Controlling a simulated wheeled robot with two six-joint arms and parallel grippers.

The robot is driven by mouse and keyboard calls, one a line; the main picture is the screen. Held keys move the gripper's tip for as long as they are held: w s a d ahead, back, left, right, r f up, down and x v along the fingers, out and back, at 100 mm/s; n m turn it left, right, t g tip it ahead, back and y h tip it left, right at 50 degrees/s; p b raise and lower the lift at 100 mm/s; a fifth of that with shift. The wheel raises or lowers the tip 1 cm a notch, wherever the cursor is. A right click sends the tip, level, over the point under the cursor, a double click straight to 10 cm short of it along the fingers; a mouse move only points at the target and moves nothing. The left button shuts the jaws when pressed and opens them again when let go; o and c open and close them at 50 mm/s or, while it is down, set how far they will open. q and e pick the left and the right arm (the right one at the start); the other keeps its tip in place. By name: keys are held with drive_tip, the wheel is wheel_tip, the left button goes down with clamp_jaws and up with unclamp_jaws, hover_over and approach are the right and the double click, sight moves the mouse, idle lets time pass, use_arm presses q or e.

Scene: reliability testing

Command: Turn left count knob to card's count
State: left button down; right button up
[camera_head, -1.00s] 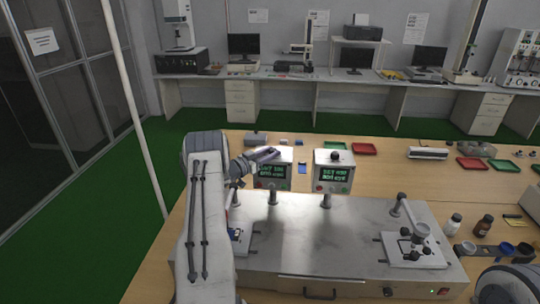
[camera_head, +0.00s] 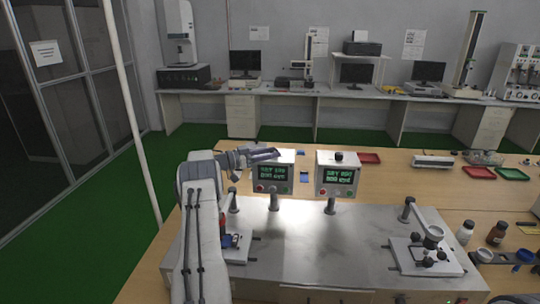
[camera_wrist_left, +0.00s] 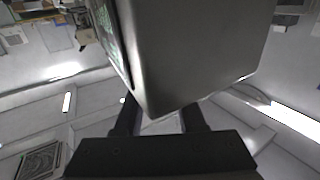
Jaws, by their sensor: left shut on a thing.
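The left counter box (camera_head: 272,178) is grey with a green-lit screen and small buttons, standing on a post. My left gripper (camera_head: 266,155) lies across the top of this box and is shut on the left count knob, which its fingers hide. In the left wrist view, the box (camera_wrist_left: 195,50) fills the upper middle, and the fingers (camera_wrist_left: 160,122) reach behind its edge. The right counter box (camera_head: 337,177) has a black knob (camera_head: 338,157) on top. The screen text is too small to read surely. I cannot make out the card. My right gripper is out of view.
Both boxes stand over a grey metal test bench (camera_head: 310,245) on a wooden table. A small blue item (camera_head: 304,177) lies between the boxes. Red tray (camera_head: 479,172) and green tray (camera_head: 512,174) lie behind.

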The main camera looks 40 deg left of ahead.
use_arm(q)
drive_tip(key=c, duration=0.5)
unclamp_jaws()
drive_tip(key=shift+r, duration=0.1)
drive_tip(key=shift+s+a, duration=0.1)
drive_tip(key=shift+s+a, duration=0.15)
drive_tip(key=shift+s, duration=0.1)
drive_tip(key=b+v, duration=0.3)
drive_tip(key=v, duration=0.6)
drive_tip(key=shift+s+a+b, duration=0.15)
drive_tip(key=shift+s+b, duration=0.15)
drive_tip(key=shift+b, duration=0.05)
